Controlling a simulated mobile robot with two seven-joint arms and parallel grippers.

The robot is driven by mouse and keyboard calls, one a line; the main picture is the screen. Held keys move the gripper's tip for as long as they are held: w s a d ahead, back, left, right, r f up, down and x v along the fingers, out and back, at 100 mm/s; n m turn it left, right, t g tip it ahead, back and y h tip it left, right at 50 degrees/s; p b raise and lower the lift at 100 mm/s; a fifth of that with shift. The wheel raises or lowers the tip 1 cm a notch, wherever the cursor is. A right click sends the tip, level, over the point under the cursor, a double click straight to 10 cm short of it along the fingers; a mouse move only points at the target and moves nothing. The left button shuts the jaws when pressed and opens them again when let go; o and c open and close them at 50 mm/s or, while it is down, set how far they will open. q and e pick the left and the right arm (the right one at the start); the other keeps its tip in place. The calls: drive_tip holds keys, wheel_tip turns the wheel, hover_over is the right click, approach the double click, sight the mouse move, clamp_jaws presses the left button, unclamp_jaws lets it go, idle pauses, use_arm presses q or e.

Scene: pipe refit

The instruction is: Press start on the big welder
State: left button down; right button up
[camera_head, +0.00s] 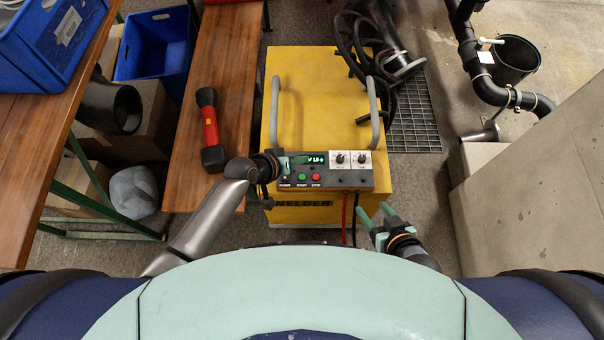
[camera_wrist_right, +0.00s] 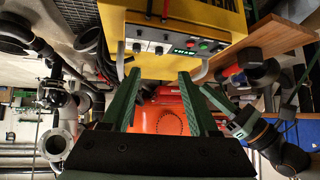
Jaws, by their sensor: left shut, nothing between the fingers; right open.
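The big yellow welder (camera_head: 325,100) stands in the middle of the head view, its dark control panel (camera_head: 350,180) facing me. The panel has a green button (camera_head: 301,177), a red button (camera_head: 316,177), a lit green display (camera_head: 317,159) and two knobs. The green button also shows in the right wrist view (camera_wrist_right: 203,46). My left gripper (camera_head: 300,161) is shut and empty, over the panel's left part, just above the green button in the picture; contact cannot be told. My right gripper (camera_head: 376,215) is open and empty, in front of the panel's right end.
Two grey handles (camera_head: 373,105) rise from the welder's sides. A bench with a red and black tool (camera_head: 210,130) stands to the left, near my left arm. A concrete wall (camera_head: 530,190) stands to the right. Black hoses (camera_head: 350,45) lie over the welder's far end.

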use_arm(q)
drive_tip(key=b, duration=0.5)
hover_over(302, 177)
drive_tip(key=f, duration=0.4)
drive_tip(key=shift+s+a+f, duration=0.2)
drive_tip(key=shift+s+a, duration=0.15)
drive_tip(key=shift+s, duration=0.05)
wheel_tip(302, 177, down, 3)
drive_tip(key=b, duration=0.2)
drive_tip(key=shift+r+b, duration=0.1)
drive_tip(key=shift+b, duration=0.2)
drive_tip(key=shift+f+b, duration=0.45)
drive_tip(key=shift+f, duration=0.35)
use_arm(e)
drive_tip(key=w+a+f+y, duration=0.1)
drive_tip(key=w+a+f, duration=0.1)
drive_tip(key=f, duration=0.3)
drive_tip(key=shift+a+f+n, duration=0.15)
drive_tip(key=shift+a+n, duration=0.25)
drive_tip(key=shift+a, duration=0.4)
drive_tip(key=shift+s+f, duration=0.1)
drive_tip(key=shift+s, duration=0.05)
use_arm(q)
drive_tip(key=shift+f, duration=0.15)
use_arm(e)
drive_tip(key=shift+f, duration=0.15)
